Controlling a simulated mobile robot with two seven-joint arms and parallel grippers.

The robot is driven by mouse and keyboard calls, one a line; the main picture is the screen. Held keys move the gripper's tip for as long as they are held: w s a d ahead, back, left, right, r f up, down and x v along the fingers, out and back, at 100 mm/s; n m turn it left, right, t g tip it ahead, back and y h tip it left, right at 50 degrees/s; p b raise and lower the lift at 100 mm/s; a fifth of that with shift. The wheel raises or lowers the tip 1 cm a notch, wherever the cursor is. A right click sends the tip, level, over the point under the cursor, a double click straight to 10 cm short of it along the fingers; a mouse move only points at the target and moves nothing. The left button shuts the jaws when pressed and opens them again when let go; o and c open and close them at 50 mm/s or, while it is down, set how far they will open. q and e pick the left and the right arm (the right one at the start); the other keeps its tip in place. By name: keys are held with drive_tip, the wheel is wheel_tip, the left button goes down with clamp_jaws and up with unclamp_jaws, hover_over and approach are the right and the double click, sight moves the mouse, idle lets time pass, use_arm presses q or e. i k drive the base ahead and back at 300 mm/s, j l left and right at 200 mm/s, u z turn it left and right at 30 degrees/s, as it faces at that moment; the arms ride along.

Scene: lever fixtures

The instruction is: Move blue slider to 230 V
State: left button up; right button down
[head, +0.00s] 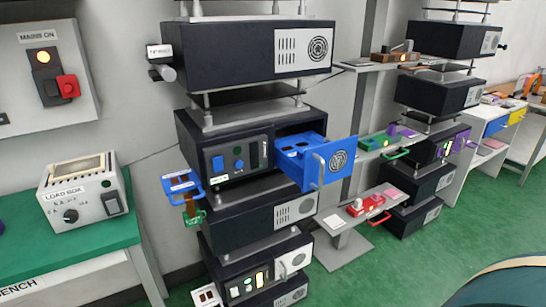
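A blue drawer (300,176) with a handle and a round grille stands open from a black unit in the middle stack. Dark slots show in its top. The unit's front panel (239,159) carries a blue rectangular part (217,163) at left, a small round blue part and a dark vertical slot. A blue tray (194,181) with a white label juts out at the stack's left side. I cannot tell which of these blue parts is the slider, and no 230 V marking is readable. Neither of my grippers is in view.
A load box (85,200) stands on a green bench (80,250) at left, below a wall-mounted MAINS ON panel (45,70). A second stack (430,95) with shelves stands at right.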

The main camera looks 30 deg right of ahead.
sight(299, 154)
drive_tip(key=i+j, duration=0.15)
drive_tip(key=j, duration=0.3)
drive_tip(key=i+j, duration=0.1)
drive_tip(key=j, duration=0.3)
drive_tip(key=i+j+z, duration=0.1)
drive_tip(key=j, duration=0.35)
drive_tip(key=i+j, duration=0.15)
drive_tip(key=j, duration=0.3)
